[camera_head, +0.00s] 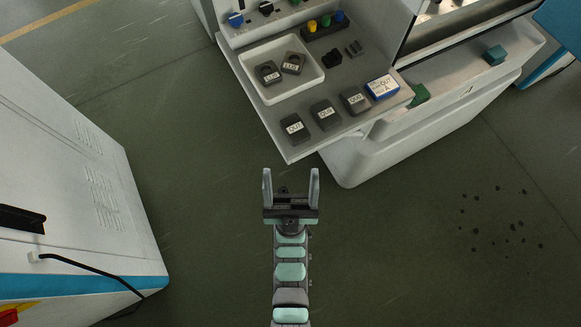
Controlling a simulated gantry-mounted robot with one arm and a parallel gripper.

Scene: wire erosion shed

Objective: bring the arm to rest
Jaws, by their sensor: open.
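My gripper (291,188) is open, with its two fingers apart and nothing between them. It is over the dark floor, just in front of the near edge of the grey shelf (273,128) of the white machine. The fingers point toward the shelf and look clear of it in the picture. My arm extends straight back from it to the bottom edge of the view.
The shelf holds a white tray (246,65) with two dark labelled blocks, several labelled blocks in front, and a blue-and-white box (382,87). A white cabinet (75,190) with a black cable stands at left. Floor at right is open, with dark spots (501,221).

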